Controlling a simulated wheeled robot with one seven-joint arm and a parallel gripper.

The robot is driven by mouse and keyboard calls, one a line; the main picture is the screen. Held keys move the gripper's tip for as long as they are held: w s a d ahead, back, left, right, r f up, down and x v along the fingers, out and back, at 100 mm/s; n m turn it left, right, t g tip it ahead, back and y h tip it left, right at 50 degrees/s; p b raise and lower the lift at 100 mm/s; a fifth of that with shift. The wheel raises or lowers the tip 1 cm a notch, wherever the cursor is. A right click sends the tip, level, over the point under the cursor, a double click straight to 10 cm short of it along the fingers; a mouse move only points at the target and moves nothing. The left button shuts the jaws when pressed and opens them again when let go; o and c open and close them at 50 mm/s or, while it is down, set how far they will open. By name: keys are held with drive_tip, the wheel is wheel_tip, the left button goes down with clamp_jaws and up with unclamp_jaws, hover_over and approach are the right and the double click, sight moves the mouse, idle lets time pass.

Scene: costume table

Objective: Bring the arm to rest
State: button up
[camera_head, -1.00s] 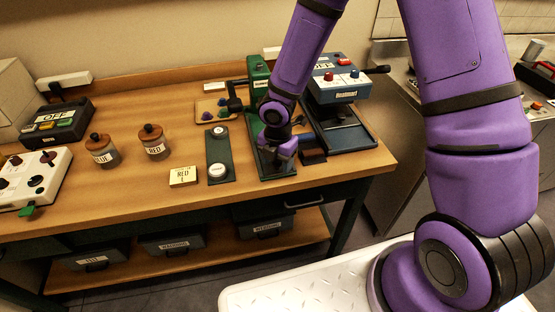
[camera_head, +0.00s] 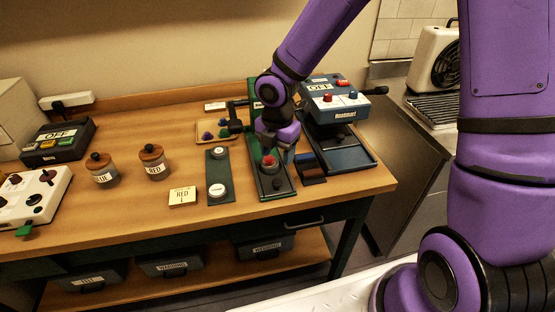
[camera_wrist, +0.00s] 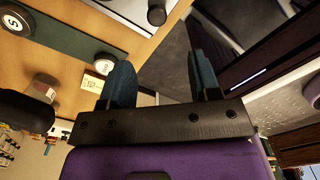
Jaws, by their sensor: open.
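My purple arm reaches over the wooden table (camera_head: 120,205) in the head view. My gripper (camera_head: 276,143) is above the green device (camera_head: 277,186), close over a red round part (camera_head: 268,160) on it; the fingertips are hard to make out there. In the wrist view my gripper (camera_wrist: 162,80) shows two dark blue fingers spread apart with nothing between them. Part of the green device's upper body is hidden behind my arm.
A blue machine (camera_head: 334,98) stands just right of my gripper. Labelled bins (camera_head: 170,264) sit below.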

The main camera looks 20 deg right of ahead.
idle(0.4)
drive_tip(key=s+d+r+m+t+h, duration=0.1)
drive_tip(key=s+d+r+m, duration=0.2)
drive_tip(key=d+r+m, duration=0.35)
drive_tip(key=s+d+r+m+t+h, duration=0.1)
drive_tip(key=s+d+r+m, duration=0.3)
drive_tip(key=r+m, duration=0.5)
drive_tip(key=s+d+r+m+t+y, duration=0.1)
drive_tip(key=s+d+r+m, duration=0.1)
drive_tip(key=s+r+m, duration=0.3)
drive_tip(key=s+d+r+m+t+y, duration=0.1)
drive_tip(key=s+d+r+m+t, duration=0.1)
drive_tip(key=s+r+m, duration=0.4)
drive_tip(key=s+d, duration=0.1)
drive_tip(key=s, duration=0.2)
drive_tip(key=shift+s+r, duration=0.15)
drive_tip(key=shift+r, duration=0.05)
